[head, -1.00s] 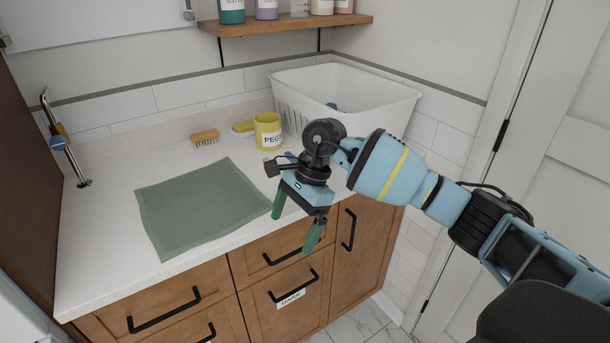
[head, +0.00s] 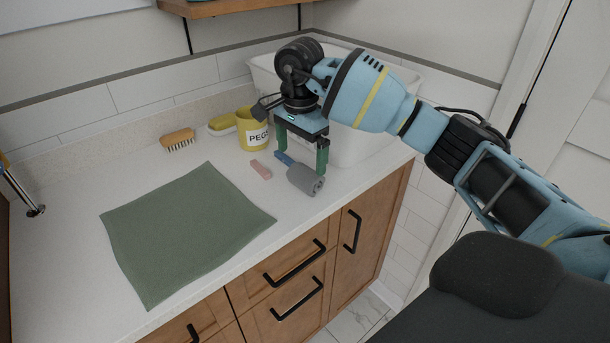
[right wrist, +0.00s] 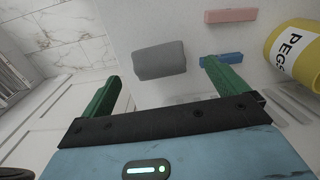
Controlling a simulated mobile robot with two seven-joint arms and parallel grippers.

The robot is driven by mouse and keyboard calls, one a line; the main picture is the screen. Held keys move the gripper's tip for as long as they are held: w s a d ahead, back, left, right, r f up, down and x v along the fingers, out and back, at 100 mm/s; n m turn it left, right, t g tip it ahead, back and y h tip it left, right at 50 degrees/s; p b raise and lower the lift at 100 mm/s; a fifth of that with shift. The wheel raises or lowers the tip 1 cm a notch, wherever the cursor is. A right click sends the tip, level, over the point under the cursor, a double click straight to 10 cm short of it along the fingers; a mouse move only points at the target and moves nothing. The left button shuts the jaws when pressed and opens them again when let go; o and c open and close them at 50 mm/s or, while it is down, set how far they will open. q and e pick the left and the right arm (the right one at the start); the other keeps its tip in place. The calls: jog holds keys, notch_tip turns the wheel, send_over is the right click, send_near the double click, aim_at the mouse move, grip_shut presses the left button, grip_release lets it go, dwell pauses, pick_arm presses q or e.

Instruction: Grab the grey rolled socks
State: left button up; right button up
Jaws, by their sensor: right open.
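The grey rolled socks (head: 305,181) lie on the white counter near its front edge, just below my right gripper in the head view. In the right wrist view the socks (right wrist: 160,60) show as a grey roll ahead of the gap between the fingers. My right gripper (head: 302,160) is open and empty, pointing down with its green fingers apart. In the right wrist view the open fingers (right wrist: 163,74) are on either side of the socks' line. I cannot tell the exact height above them. My left gripper is not in view.
A blue peg (right wrist: 225,58) lies close beside the socks, near one finger. A pink peg (head: 261,170), yellow peg pot (head: 252,131), wooden brush (head: 178,139) and white basket (head: 350,147) stand around. A green cloth (head: 185,230) covers the counter at left.

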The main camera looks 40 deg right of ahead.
aim_at(304, 170)
jog(key=shift+f, duration=0.65)
jog(key=shift+w+f, duration=0.1)
jog(key=shift+f, duration=0.25)
jog(key=f, duration=0.4)
jog(key=shift+s+d+f+p, duration=0.2)
jog(key=shift+s+d+p, duration=0.05)
jog(key=shift+d+p, duration=0.1)
jog(key=shift+f, duration=0.35)
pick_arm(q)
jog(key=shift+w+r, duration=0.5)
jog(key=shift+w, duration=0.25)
pick_arm(e)
jog(key=c, duration=1.1)
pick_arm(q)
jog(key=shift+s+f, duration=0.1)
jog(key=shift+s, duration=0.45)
pick_arm(e)
jog(key=shift+o, duration=0.2)
jog(key=shift+r, duration=0.1)
